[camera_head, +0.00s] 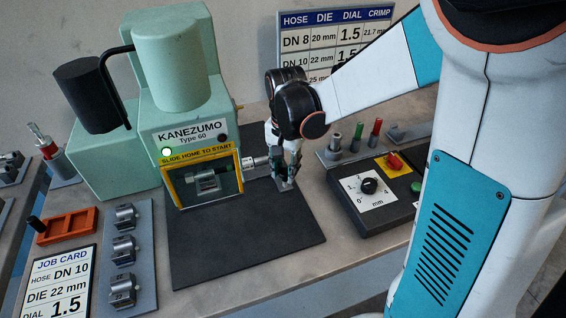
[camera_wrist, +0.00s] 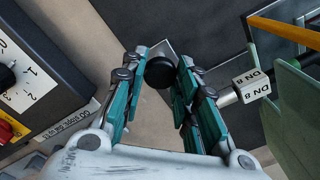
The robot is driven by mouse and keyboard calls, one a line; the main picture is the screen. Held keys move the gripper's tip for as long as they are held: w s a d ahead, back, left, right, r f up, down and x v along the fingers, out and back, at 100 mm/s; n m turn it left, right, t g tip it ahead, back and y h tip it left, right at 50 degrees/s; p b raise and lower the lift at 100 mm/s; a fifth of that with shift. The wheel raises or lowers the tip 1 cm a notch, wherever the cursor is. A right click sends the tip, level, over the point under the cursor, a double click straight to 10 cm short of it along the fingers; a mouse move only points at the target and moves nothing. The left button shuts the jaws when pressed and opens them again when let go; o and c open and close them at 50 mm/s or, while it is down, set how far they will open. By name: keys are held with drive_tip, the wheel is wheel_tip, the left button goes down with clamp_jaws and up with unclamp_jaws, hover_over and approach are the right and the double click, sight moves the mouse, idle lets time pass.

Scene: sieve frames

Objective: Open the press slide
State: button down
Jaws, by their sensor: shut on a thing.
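The green press (camera_head: 175,60), labelled KANEZUMO Type 60, stands at the back. Its front has a yellow-framed window (camera_head: 205,180) marked SLIDE HOME TO START, with a metal die part behind it. My gripper (camera_head: 287,176) is low at the right of the press, above the bench. In the wrist view, my gripper (camera_wrist: 160,82) has its fingers closed on both sides of a round black knob (camera_wrist: 159,72). The knob sits by a small grey metal plate (camera_wrist: 163,48). In the head view the fingers hide the knob. A hose fitting marked DN 8 (camera_wrist: 250,88) sticks out of the press beside the fingers.
A dial box (camera_head: 372,195) with a red button is close right of my gripper. A black mat (camera_head: 245,245) lies clear in front of the press. A die rack (camera_head: 140,235), an orange tray (camera_head: 68,226) and a job card (camera_head: 60,285) are at left.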

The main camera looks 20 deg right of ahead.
drive_tip(key=s+p, duration=0.2)
drive_tip(key=s, duration=1.3)
drive_tip(key=c, duration=1.2)
unclamp_jaws()
wheel_tip(320, 180, up, 12)
drive_tip(key=shift+f, duration=0.1)
